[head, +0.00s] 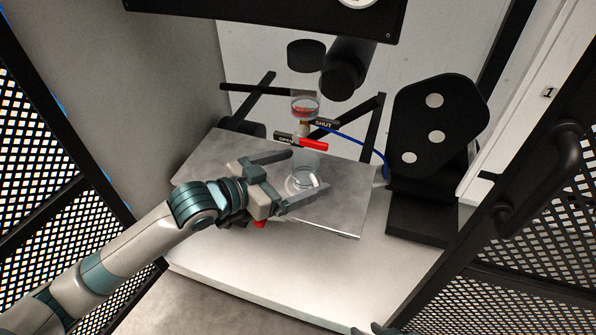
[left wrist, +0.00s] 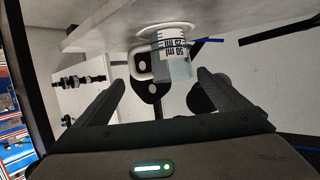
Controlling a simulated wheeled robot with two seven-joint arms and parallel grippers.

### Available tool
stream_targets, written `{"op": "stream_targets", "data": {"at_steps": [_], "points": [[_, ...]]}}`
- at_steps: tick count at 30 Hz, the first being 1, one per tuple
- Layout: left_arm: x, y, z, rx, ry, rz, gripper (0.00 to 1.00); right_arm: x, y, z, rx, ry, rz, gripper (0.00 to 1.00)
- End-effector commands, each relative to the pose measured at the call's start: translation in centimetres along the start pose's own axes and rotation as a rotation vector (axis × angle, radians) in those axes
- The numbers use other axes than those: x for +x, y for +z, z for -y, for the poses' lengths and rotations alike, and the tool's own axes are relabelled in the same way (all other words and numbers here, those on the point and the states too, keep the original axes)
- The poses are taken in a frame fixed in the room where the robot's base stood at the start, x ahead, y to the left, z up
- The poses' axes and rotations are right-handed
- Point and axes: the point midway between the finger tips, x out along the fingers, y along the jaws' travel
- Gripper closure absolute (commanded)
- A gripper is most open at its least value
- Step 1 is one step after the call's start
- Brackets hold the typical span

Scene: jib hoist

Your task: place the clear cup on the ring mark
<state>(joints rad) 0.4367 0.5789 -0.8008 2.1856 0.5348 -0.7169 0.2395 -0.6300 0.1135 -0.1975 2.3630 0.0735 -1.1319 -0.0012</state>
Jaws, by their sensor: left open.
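The clear cup (head: 307,165) stands upright on the metal plate (head: 345,208), below a valve with a red lever. In the left wrist view the cup (left wrist: 177,62) shows printed volume marks and appears upside down. A pale round mark (left wrist: 163,33) shows at its base; I cannot tell how well the cup is centred on it. My left gripper (head: 307,171) is open, with one finger on each side of the cup in the head view. In the left wrist view the cup lies ahead, between the open fingers (left wrist: 163,80), and I cannot make out contact.
A clear container with red liquid (head: 305,103) hangs above the cup, over the red lever (head: 313,145) and its OPEN and SHUT labels. A black panel with pale discs (head: 436,125) stands to the right. Mesh doors flank the bay. The plate's right front part is clear.

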Motion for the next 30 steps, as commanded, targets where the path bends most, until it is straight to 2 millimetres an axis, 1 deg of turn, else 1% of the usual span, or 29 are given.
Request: {"op": "stream_targets", "data": {"at_steps": [4,8,14,18,24,30], "points": [[-0.1,-0.4,0.0,0.001,0.0,-0.001,0.06,0.1,-0.3,0.0,-0.001,0.0,-0.007,0.69],[-1.2,-0.2,0.1,0.0,-0.002,0.001,0.06,0.0,-0.5,-0.1,-0.001,0.001,-0.009,0.69],[-4.0,-0.2,0.1,0.0,-0.001,0.002,0.06,-0.1,-0.2,-0.2,-0.002,0.006,0.009,0.69],[-6.5,-0.3,0.0,0.002,0.0,0.002,0.06,-0.2,0.0,-0.3,-0.001,0.011,0.022,0.69],[-9.7,-0.2,0.0,0.0,0.0,0.002,0.06,-0.2,0.4,-0.5,0.0,0.016,0.042,0.69],[-11.6,-0.2,0.1,0.001,-0.001,0.001,0.06,-0.3,0.4,-0.6,0.0,0.018,0.044,0.69]]}}
